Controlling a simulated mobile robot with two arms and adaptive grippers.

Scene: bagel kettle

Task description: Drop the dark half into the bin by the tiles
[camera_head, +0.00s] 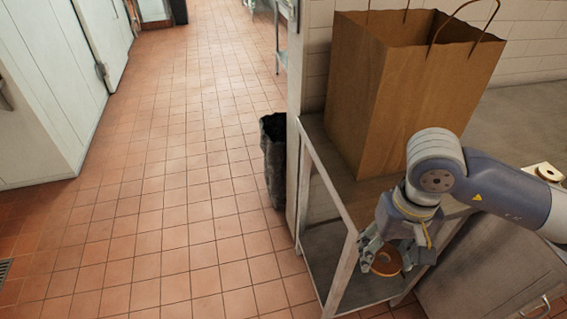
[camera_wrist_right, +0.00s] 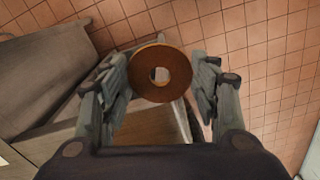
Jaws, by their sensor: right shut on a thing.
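My right gripper (camera_head: 388,258) is shut on a round brown bagel half (camera_head: 393,267) with a hole in its middle. In the right wrist view the same bagel half (camera_wrist_right: 179,72) looks dark brown and sits between the two fingers of the gripper (camera_wrist_right: 160,82). The gripper holds it in the air near the left end of the metal table. The black bin (camera_head: 274,165) stands on the tiled floor, left of and beyond the gripper, beside the wall end. The bagel half is apart from the bin. My left gripper is out of view.
A large brown paper bag (camera_head: 400,90) stands on the metal table behind my right arm. A light board (camera_head: 541,169) with a ring-shaped piece lies at the right edge. The table's frame (camera_head: 330,185) lies between gripper and bin. The tiled floor (camera_head: 180,180) is clear.

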